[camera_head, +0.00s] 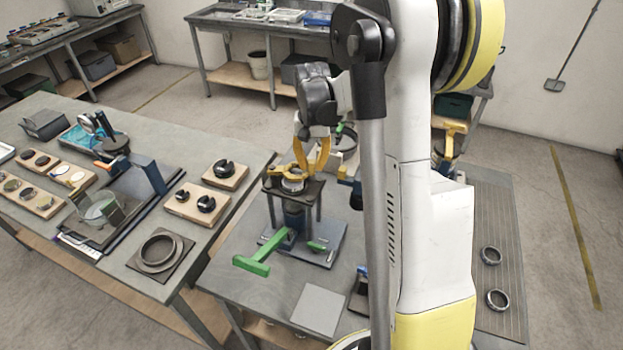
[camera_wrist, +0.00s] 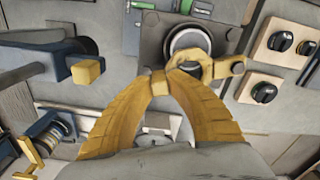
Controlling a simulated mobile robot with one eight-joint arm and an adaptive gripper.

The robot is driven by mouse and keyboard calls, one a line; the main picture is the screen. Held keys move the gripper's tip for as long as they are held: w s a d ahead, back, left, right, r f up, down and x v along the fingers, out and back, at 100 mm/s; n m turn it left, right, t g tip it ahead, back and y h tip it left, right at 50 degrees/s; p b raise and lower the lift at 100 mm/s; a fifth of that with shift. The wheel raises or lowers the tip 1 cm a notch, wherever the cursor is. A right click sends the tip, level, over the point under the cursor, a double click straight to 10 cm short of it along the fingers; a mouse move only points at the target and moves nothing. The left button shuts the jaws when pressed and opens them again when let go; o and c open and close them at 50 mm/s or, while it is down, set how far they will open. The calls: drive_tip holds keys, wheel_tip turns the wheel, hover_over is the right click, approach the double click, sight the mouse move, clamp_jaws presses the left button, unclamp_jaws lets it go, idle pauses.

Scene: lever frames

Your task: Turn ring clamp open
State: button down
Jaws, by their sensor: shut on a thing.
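The yellow ring clamp (camera_head: 290,184) sits on top of a dark raised stand (camera_head: 317,192) on the near bench. In the wrist view the clamp (camera_wrist: 200,67) curves around the lower side of a round grey fitting (camera_wrist: 188,40), and one arm of it reaches right to a dark-tipped end. My gripper (camera_head: 318,174) comes down from above with yellow fingers. Its fingertips (camera_wrist: 158,78) close together on a small yellow part at the left end of the clamp. The fingers hide some of this contact.
A green handle (camera_head: 264,252) sticks out low at the stand's front. A blue-grey arm with a yellow block (camera_wrist: 88,72) lies left of my fingers in the wrist view. Wooden blocks with black rings (camera_head: 224,175) stand on the left bench. A flat grey plate (camera_head: 318,309) lies in front.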

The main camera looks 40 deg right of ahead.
drive_tip(key=shift+w+d+n, duration=0.5)
drive_tip(key=shift+w+n, duration=0.25)
drive_tip(key=shift+n, duration=0.15)
drive_tip(key=w+n+b, duration=0.1)
drive_tip(key=w+n, duration=1)
drive_tip(key=n, duration=0.1)
drive_tip(key=shift+a+b, duration=0.3)
drive_tip(key=c, duration=1.3)
unclamp_jaws()
drive_tip(key=shift+w, duration=0.15)
